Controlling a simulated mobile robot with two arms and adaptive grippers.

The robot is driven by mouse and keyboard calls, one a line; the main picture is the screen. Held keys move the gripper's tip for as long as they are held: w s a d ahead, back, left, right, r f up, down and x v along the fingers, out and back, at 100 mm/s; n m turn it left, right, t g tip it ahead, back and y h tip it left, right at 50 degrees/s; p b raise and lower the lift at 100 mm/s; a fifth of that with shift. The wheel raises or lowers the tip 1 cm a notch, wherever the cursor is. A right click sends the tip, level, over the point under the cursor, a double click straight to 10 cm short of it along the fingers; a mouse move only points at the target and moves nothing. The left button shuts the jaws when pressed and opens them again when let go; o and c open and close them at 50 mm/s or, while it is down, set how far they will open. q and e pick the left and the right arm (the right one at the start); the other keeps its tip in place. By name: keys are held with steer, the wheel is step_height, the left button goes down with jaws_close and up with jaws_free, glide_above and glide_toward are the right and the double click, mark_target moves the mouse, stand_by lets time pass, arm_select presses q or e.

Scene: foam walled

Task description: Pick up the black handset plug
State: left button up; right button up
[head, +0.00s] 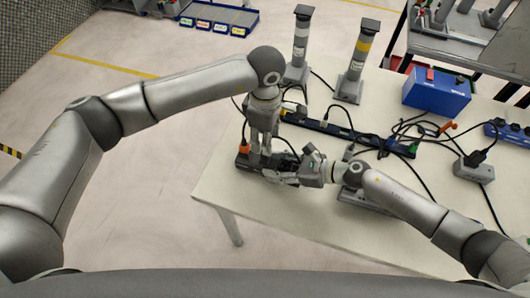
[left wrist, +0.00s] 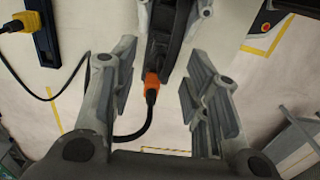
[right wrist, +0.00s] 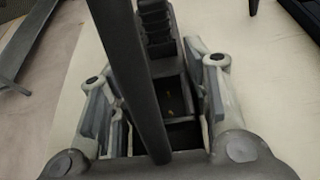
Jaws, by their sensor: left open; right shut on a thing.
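A dark elongated block (head: 246,162) lies near the table's left edge, with an orange-collared plug (left wrist: 151,82) and black cable at one end. My left gripper (head: 261,148) points down over it; in the left wrist view its fingers (left wrist: 160,66) are apart on either side of the plug, not closed on it. My right gripper (head: 291,170) reaches in from the right and is shut on the dark block, which shows ribs and slots (right wrist: 172,95) in the right wrist view. A black plug (head: 478,157) sits in a grey box at right. I cannot tell which is the handset plug.
A dark power strip (head: 340,131) with cables lies behind my grippers. A blue box (head: 437,94) and two banded posts (head: 353,70) stand farther back. Tangled cables cover the table's right side. The table's front left (head: 230,185) is clear.

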arm_select(q)
step_height(320, 180, down, 7)
steer(key=shift+r, duration=0.15)
jaws_close()
stand_by(0.5)
